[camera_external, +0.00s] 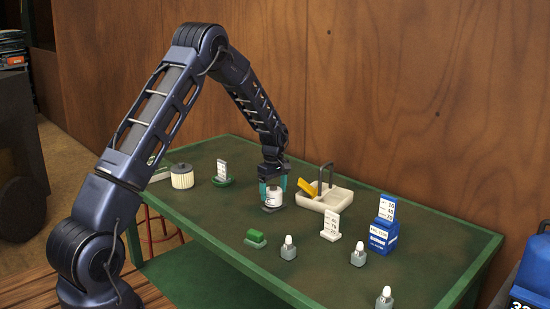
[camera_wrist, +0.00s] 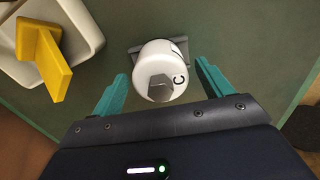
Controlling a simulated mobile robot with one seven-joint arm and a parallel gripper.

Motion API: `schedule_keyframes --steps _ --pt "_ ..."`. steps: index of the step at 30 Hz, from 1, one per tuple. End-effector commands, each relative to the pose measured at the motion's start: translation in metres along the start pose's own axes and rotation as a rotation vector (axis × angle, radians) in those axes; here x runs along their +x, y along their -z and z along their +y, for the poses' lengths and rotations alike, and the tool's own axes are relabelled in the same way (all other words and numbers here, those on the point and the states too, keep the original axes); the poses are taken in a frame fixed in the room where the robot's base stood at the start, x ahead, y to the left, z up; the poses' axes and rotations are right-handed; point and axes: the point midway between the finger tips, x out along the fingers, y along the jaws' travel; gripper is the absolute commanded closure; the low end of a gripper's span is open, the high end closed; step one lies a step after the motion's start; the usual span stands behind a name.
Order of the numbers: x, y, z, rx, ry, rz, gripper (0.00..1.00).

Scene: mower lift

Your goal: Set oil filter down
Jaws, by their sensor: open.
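The oil filter, a white canister (camera_wrist: 152,58) with a grey hex end and a dark letter C, stands on a grey holder (camera_wrist: 137,47). It also shows on the green table in the external view (camera_external: 274,197). My gripper (camera_wrist: 162,75) is open, with its teal fingers on either side of the filter and a visible gap on each side. In the external view my gripper (camera_external: 272,185) is right at the filter and hides part of it. The filter looks upright.
A cream tray (camera_external: 340,197) with a yellow piece (camera_external: 314,188) is close to the right. The table (camera_external: 200,215) is clear at front left.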

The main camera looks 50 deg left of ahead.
Motion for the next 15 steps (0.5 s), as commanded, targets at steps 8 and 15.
schedule_keyframes --steps 8,15 --pt "-0.049 0.001 0.001 0.0 -0.003 0.002 0.22" --pt "-0.093 0.0 0.001 0.0 -0.003 0.001 0.22"
